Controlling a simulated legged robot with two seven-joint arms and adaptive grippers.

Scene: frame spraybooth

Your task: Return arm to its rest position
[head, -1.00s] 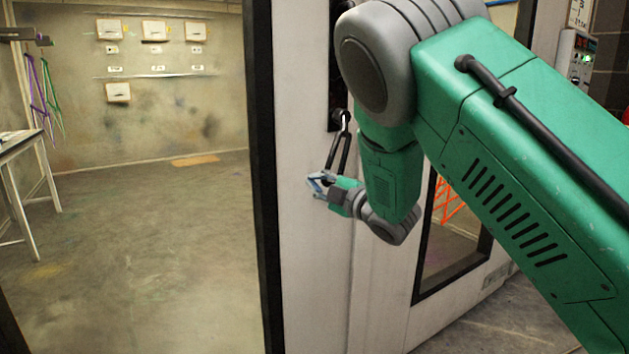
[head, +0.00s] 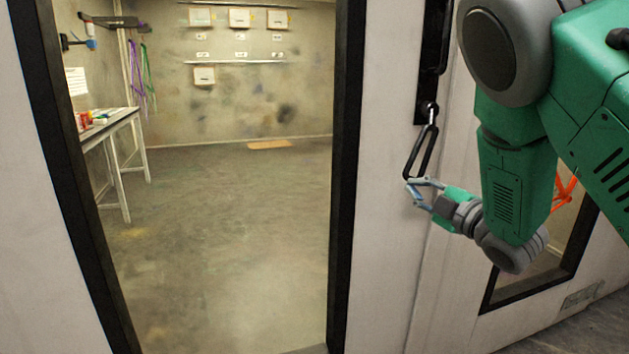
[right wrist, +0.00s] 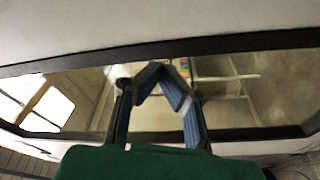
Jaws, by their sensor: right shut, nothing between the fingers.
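My right arm, green and grey, comes in from the right in the head view. Its gripper (head: 418,190) is shut and empty, close in front of the white wall panel beside the doorway. The fingertips appear near the lower end of a black loop handle (head: 421,150); whether they touch it is unclear. In the right wrist view the blue-padded fingers (right wrist: 158,75) meet at their tips in front of a black-framed window (right wrist: 240,90). My left gripper is out of view.
An open doorway with a black frame (head: 346,150) stands left of my arm. Inside are a bare floor (head: 230,220), a side table (head: 112,130) at left and shelves on the back wall. A lower window with orange items (head: 565,190) is behind my arm.

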